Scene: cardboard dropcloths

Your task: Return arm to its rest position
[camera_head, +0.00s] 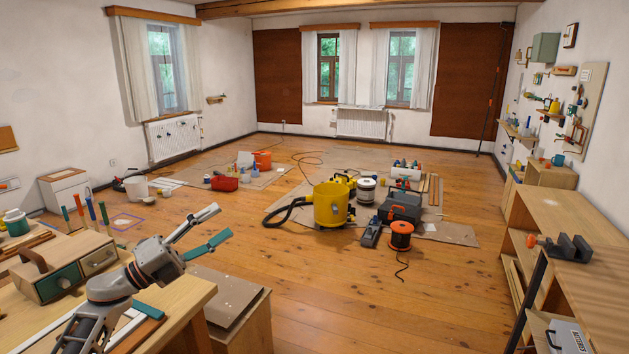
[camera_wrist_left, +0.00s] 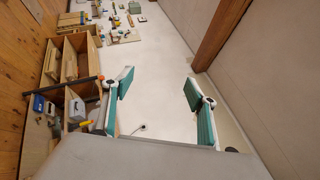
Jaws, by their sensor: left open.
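My left arm (camera_head: 108,288) comes in from the lower left of the head view, over the wooden workbench. My left gripper (camera_head: 225,222) is raised above the bench's right end, with its two fingers spread apart and nothing between them. In the left wrist view the same gripper (camera_wrist_left: 168,82) shows both teal-padded fingers wide apart, with only the pale wall behind. My right gripper is not seen in either view.
The workbench (camera_head: 184,302) at lower left holds a small drawer box (camera_head: 62,278) and several upright tools. A yellow vacuum (camera_head: 331,205) and an orange cable reel (camera_head: 401,235) stand on cardboard mid-floor. Wooden shelving (camera_head: 570,218) lines the right. Floor between is open.

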